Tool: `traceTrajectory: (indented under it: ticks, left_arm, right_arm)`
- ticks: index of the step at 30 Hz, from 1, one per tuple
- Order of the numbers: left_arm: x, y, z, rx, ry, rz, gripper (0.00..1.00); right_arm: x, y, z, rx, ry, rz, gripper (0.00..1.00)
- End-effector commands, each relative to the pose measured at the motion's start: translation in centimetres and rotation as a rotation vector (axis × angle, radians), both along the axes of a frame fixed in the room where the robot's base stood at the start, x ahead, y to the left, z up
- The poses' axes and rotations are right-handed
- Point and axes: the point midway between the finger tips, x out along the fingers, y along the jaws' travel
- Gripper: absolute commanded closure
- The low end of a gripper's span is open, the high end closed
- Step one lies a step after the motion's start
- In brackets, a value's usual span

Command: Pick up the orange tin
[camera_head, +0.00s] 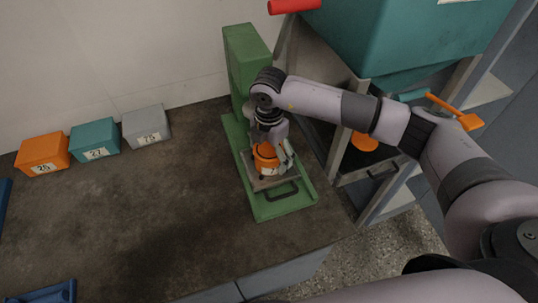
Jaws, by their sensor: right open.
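The orange tin (266,160) is a round container with a pale label. It stands on the plate (249,180) in the lower part of the green machine (245,55). My right gripper (272,155) comes down from above over the tin. Its fingers are open, one visible along the tin's right side. The tin's top and far side are partly hidden by the gripper, and I cannot tell whether the fingers touch it. My left gripper is not in view.
Labelled orange (42,152), teal (95,138) and grey (146,124) boxes line the wall at left. A teal hopper-like unit (415,40) on a frame stands right of the green machine. A blue object (48,292) lies at the front left. The table's middle is clear.

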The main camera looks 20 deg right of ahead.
Motion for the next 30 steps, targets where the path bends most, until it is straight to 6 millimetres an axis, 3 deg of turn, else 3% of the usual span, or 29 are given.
traceTrajectory:
  ticks: [9, 30]
  left_arm:
    - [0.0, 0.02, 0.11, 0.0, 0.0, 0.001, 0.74]
    - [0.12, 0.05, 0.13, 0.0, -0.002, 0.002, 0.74]
  right_arm:
    - [-0.03, 0.06, -0.79, 0.001, 0.0, 0.002, 0.15]
    - [-0.03, 0.09, -0.73, 0.002, 0.0, 0.002, 0.62]
